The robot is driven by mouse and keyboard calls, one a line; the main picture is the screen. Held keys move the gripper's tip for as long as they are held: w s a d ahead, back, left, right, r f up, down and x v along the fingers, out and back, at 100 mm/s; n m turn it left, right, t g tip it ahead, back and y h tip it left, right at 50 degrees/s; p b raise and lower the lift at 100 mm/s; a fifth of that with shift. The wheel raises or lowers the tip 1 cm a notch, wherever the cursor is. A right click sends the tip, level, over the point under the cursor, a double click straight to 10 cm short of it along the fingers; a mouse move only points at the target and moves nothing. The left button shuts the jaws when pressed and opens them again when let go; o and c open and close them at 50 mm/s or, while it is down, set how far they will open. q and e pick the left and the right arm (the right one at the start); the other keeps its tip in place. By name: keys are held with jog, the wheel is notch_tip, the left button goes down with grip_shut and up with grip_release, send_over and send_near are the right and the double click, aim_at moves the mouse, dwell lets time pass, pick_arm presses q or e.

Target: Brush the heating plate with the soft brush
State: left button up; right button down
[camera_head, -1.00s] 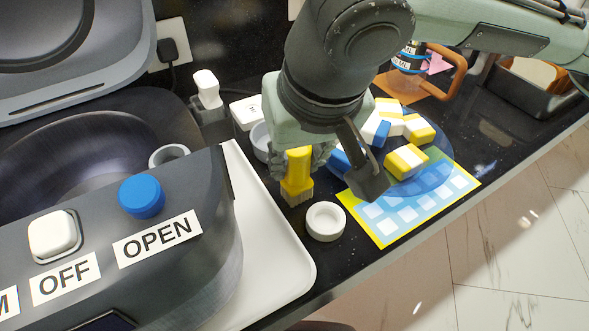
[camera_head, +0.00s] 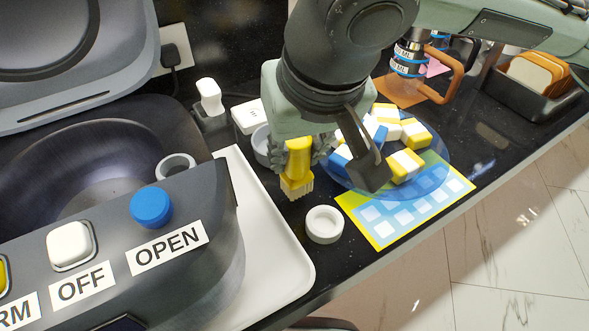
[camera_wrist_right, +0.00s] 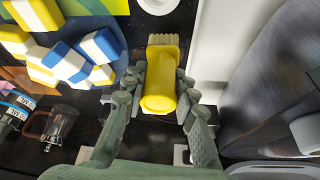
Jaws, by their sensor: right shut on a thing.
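My right gripper (camera_head: 298,160) is shut on the yellow soft brush (camera_head: 297,165), its bristles pointing down over the dark counter. In the right wrist view the brush (camera_wrist_right: 160,85) sits between the two fingers (camera_wrist_right: 160,92). The heating plate (camera_head: 95,160) appears to be the dark round recessed surface in the open appliance at the left. The brush is well to its right and apart from it. My left gripper is not in view.
The appliance's front panel carries a blue OPEN button (camera_head: 151,207) and a white OFF button (camera_head: 70,245). A white tray (camera_head: 275,270) lies beside it. A white ring (camera_head: 324,224), a blue plate (camera_head: 437,165) with several blocks and a yellow-blue card (camera_head: 384,232) are at the right.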

jog(key=shift+r, duration=1.35)
dwell(0.3)
